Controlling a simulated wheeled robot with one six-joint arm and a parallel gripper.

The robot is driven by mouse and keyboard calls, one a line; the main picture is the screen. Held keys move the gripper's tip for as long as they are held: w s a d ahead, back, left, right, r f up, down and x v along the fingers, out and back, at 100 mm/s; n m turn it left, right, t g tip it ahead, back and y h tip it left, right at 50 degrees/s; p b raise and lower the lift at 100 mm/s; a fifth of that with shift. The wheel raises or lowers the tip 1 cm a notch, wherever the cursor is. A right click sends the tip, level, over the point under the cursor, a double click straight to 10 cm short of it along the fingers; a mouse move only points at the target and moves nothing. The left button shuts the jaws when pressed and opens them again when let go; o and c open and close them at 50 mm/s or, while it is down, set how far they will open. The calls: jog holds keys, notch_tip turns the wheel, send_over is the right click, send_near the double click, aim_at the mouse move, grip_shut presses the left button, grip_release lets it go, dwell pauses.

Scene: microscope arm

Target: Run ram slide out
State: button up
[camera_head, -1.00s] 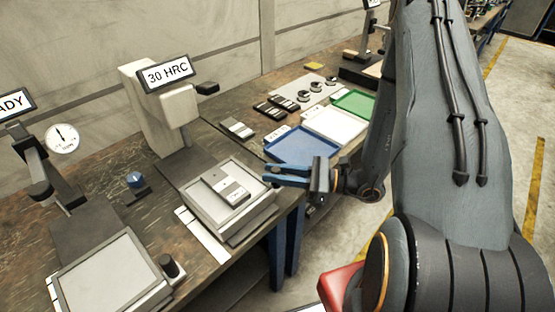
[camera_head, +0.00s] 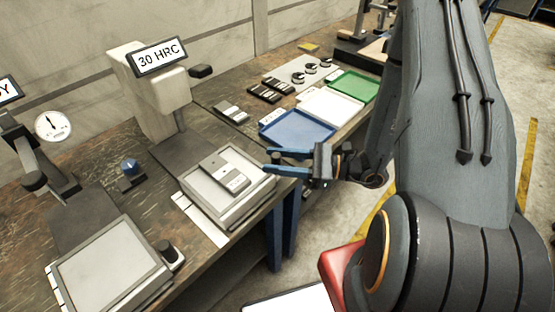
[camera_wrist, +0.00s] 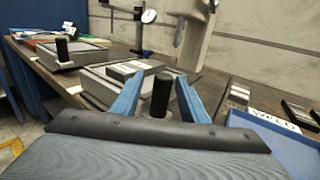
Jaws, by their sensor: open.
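The tester (camera_head: 150,92) with the "30 HRC" screen stands at the back of the bench. Its pale slide plate (camera_head: 208,199) lies in front and carries a grey sample block (camera_head: 224,172); the plate also shows in the wrist view (camera_wrist: 96,90). My gripper (camera_head: 270,160) is at the plate's right front corner, its blue fingers apart. In the wrist view an upright black knob (camera_wrist: 161,95) stands between the open fingers. I cannot tell whether either finger touches it.
To the left is a second plate (camera_head: 108,262) with a black knob (camera_head: 168,252), near a dial gauge (camera_head: 53,126). To the right are blue (camera_head: 298,130), white (camera_head: 332,107) and green (camera_head: 353,87) trays and several small blocks. A red object (camera_head: 340,268) is below.

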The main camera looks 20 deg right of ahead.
jog(key=shift+d, duration=0.15)
jog(key=b+v, duration=0.2)
jog(key=v, duration=0.5)
jog(key=shift+s+d+b, duration=0.15)
jog(key=shift+d+b, duration=0.1)
jog(key=shift+b, duration=0.05)
jog(key=s+a+r+n+g+h, duration=0.1)
jog(key=s+a+n+g+h, duration=0.55)
jog(key=s+n+g, duration=0.45)
jog(key=w+d+r+n+t+h, duration=0.3)
jog(key=w+r+n+t+h, duration=0.2)
jog(key=w+n+h, duration=0.3)
jog(key=r+n+h, duration=0.1)
jog(key=n+h, duration=0.1)
jog(key=n, duration=0.1)
jog(key=shift+d+r+n, duration=0.25)
jog(key=shift+d+n, duration=0.15)
